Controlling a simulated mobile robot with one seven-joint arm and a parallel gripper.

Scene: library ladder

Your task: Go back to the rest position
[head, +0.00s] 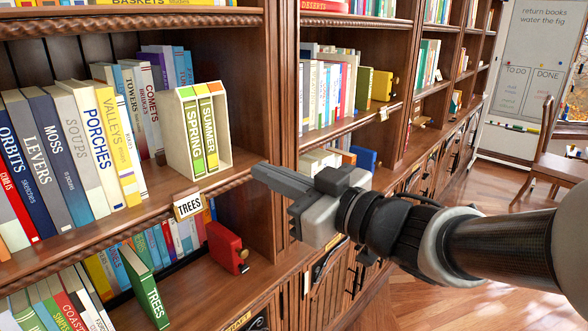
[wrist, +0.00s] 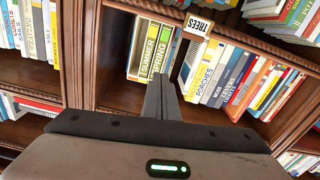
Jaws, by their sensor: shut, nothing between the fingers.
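My gripper (head: 262,172) is shut and empty. In the head view it points left toward the bookcase, in front of the upright between two bays. In the wrist view the closed fingers (wrist: 160,98) point at the shelf with a cream slipcase (wrist: 136,62). In the head view that slipcase (head: 222,134) stands upright on the middle shelf and holds the books SPRING (head: 194,138) and SUMMER (head: 209,132). The gripper is to the right of the slipcase and apart from it. The arm reaches in from the right.
A TREES label (head: 188,206) hangs on the shelf edge (head: 100,228). A green TREES book (head: 146,288) leans out below, near a red bookend (head: 227,246). A blue bookend (head: 363,157) sits in the adjacent bay. A wooden chair (head: 556,168) stands at right. Floor (head: 420,300) is clear.

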